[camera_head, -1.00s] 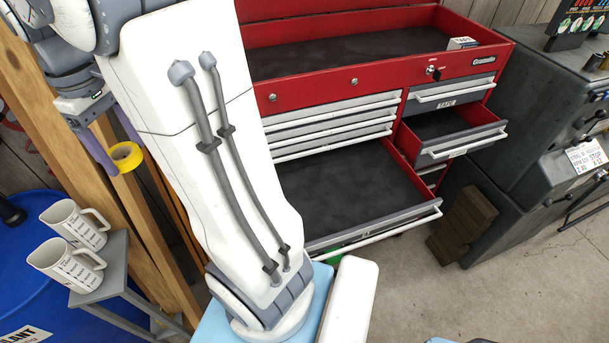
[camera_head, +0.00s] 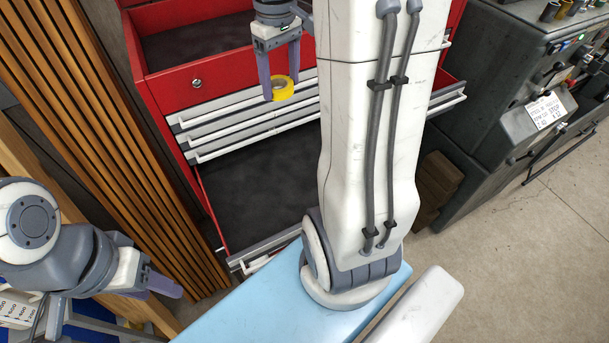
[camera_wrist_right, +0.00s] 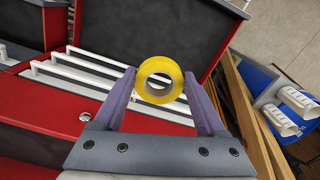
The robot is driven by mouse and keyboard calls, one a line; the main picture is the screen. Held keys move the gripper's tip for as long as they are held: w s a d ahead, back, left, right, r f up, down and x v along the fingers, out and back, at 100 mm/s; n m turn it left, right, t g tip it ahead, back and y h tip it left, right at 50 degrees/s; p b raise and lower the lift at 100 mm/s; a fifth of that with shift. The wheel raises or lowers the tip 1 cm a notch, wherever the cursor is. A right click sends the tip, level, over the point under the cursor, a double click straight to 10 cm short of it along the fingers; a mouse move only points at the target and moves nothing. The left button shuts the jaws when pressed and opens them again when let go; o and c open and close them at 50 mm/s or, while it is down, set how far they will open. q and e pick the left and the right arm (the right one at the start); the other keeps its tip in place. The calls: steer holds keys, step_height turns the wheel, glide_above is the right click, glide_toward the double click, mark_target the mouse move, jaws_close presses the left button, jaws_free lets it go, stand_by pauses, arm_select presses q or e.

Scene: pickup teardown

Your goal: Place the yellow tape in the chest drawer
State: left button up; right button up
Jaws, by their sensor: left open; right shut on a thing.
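The yellow tape (camera_head: 283,95) is a ring held between the finger tips of my right gripper (camera_head: 280,82), in the air in front of the red tool chest (camera_head: 172,92). The right wrist view shows the tape (camera_wrist_right: 160,64) between both fingers of that gripper (camera_wrist_right: 160,82). A large drawer (camera_head: 265,185) stands open below the tape; it looks empty. A smaller open drawer (camera_head: 450,98) at the right is mostly hidden behind my right arm. My left gripper (camera_head: 163,286) is open and empty at the lower left.
Closed drawers with white handles (camera_head: 245,125) lie behind the tape. A wooden slatted panel (camera_head: 85,130) stands left of the chest. A dark machine (camera_head: 500,110) stands at the right. White measuring jugs (camera_wrist_right: 295,98) show in the right wrist view.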

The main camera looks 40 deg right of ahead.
steer(key=s+d+f+b, duration=0.2)
steer(key=d+f+b, duration=0.4)
steer(key=f, duration=0.4)
steer(key=s+d+f+b, duration=0.1)
steer(key=d+f+b, duration=0.5)
steer(key=f, duration=0.4)
arm_select(q)
step_height(320, 180, down, 14)
arm_select(e)
steer(key=p, duration=0.4)
glide_above(296, 180)
step_height(296, 180, down, 8)
steer(key=shift+s+d+r, duration=0.1)
steer(key=shift+s+r, duration=0.05)
steer(key=shift+f, duration=0.2)
step_height(296, 180, down, 3)
steer(key=shift+f+p, duration=0.15)
steer(key=shift+p, duration=0.35)
steer(key=shift+f, duration=0.2)
arm_select(q)
step_height(296, 180, up, 5)
steer(key=shift+f, duration=0.2)
arm_select(e)
steer(key=shift+f, duration=0.1)
